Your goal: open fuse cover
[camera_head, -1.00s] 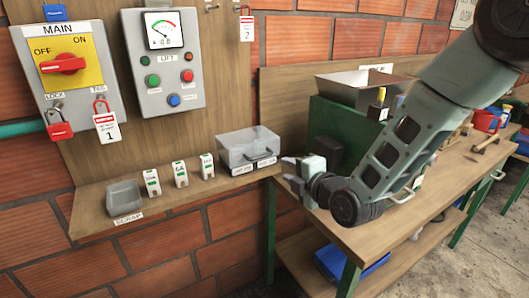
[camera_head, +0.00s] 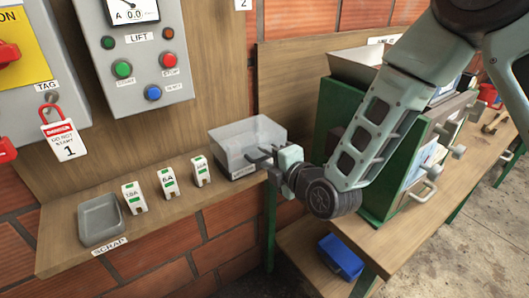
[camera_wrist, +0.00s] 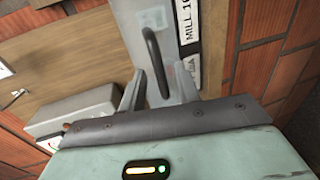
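The fuse cover (camera_head: 246,138) is a clear box on the wooden shelf, with a dark handle on its front. In the wrist view the cover (camera_wrist: 180,18) fills the top middle, and its dark bar handle (camera_wrist: 156,62) runs down toward my fingers. My gripper (camera_head: 262,156) is at the cover's right front. In the wrist view my gripper (camera_wrist: 160,88) is open, with the handle's lower end between and just beyond the two fingertips. I cannot tell whether the fingers touch it. The fuse holder inside the cover is not clear to see.
Several fuses, one marked 16A (camera_head: 134,198), stand left of the cover. A grey scrap tray (camera_head: 101,219) is at the shelf's left end. The lift control box (camera_head: 140,52) hangs above. The workbench (camera_head: 310,240) with the green machine lies to the right.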

